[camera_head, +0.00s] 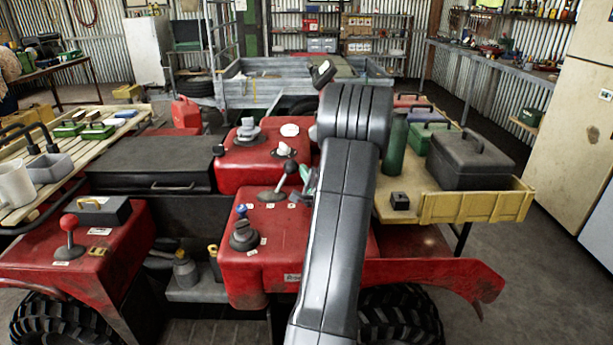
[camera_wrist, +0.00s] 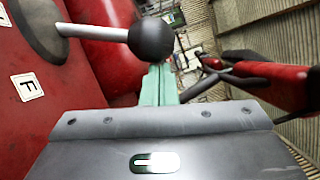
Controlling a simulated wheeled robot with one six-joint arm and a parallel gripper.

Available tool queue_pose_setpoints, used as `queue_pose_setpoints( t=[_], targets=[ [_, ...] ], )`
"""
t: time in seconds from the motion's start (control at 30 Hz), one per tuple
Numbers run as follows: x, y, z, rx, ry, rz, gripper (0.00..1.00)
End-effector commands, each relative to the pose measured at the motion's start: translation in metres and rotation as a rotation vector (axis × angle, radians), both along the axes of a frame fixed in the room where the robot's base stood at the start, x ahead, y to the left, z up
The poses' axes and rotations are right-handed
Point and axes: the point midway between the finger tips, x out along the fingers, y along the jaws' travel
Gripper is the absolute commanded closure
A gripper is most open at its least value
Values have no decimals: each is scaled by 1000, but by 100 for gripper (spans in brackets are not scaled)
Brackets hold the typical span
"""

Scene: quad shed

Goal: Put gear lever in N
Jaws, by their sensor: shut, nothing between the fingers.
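The gear lever has a dark round knob (camera_head: 291,166) on a pale rod that leans up and right from a grey round boot (camera_head: 269,195) on the red console. In the wrist view its black knob (camera_wrist: 152,40) is close beyond my fingers, with the rod running left to the boot (camera_wrist: 32,28). A white label with the letter F (camera_wrist: 27,86) is beside the boot; N cannot be read. My gripper (camera_wrist: 158,82) has teal fingers, shut and empty. In the head view my gripper (camera_head: 310,181) is just right of the knob, partly hidden by my arm. Contact cannot be told.
A blue-knobbed lever (camera_head: 243,225) stands nearer on the console, and a red-knobbed lever (camera_head: 69,235) on the left fender. A green bottle (camera_head: 395,145) and dark toolbox (camera_head: 470,165) stand on the right rack. In the wrist view, a red part (camera_wrist: 275,85) is at right.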

Motion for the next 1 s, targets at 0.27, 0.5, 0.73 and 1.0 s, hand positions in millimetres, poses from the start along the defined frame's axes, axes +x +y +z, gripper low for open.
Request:
queue_pose_setpoints(
  t=[0.27,0.5,0.73,1.0],
  targets=[
    [0,11,7,-80,-5,4,100],
    [0,30,18,-226,-8,3,100],
    [0,49,28,-360,-6,4,100],
    [0,59,34,-443,-2,2,100]
  ],
)
